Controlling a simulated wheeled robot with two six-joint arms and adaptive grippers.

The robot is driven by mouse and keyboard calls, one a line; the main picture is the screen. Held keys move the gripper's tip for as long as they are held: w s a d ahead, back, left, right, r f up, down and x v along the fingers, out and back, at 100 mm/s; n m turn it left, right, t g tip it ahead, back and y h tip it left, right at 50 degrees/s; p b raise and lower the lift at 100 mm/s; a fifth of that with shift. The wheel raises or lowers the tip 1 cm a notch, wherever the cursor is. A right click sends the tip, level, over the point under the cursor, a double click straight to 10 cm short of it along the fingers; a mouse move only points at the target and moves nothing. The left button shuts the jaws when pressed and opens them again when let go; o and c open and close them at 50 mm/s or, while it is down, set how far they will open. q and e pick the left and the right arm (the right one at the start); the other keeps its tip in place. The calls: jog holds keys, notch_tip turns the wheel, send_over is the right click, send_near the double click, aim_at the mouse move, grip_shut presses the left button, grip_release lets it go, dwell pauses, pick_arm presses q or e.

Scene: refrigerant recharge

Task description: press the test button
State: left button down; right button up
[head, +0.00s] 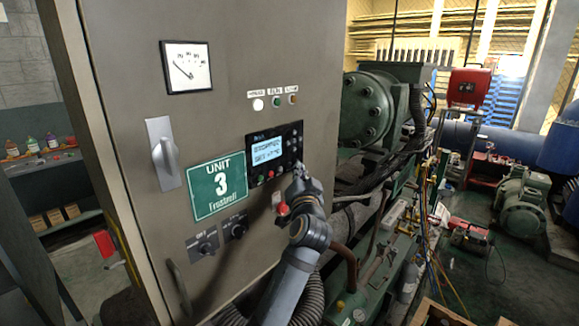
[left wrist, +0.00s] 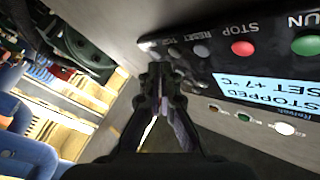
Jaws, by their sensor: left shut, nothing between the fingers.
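The black controller panel (head: 262,152) is on the grey cabinet door, and its lit display reads STOPPED and SET +7 °C. In the left wrist view the panel (left wrist: 225,65) appears upside down, with a green RUN button (left wrist: 306,45), a red STOP button (left wrist: 243,48) and a grey RESET button (left wrist: 202,50). A small dark button (left wrist: 173,52), apparently the test button, is at the row's end; its label is hard to read. My left gripper (head: 298,168) is shut and empty at the panel's lower right corner. Its fingertips (left wrist: 157,72) show close to that button; contact cannot be told.
A red knob (head: 282,208) sits just below the panel, beside my left arm. Green compressor machinery (head: 368,108) and pipes stand right of the cabinet.

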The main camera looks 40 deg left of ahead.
jog(key=shift+a, duration=0.15)
jog(key=shift+a, duration=0.35)
jog(key=shift+d, duration=0.15)
pick_arm(q)
jog(key=shift+a, duration=0.45)
pick_arm(e)
jog(key=shift+d, duration=0.2)
pick_arm(q)
jog(key=shift+d, duration=0.1)
jog(key=shift+w+a, duration=0.1)
jog(key=shift+a, duration=0.3)
pick_arm(e)
jog(key=shift+a, duration=0.2)
pick_arm(q)
jog(key=shift+d, duration=0.1)
pick_arm(e)
jog(key=shift+f, duration=0.1)
pick_arm(q)
jog(key=shift+d, duration=0.7)
pick_arm(e)
jog(key=shift+f, duration=0.15)
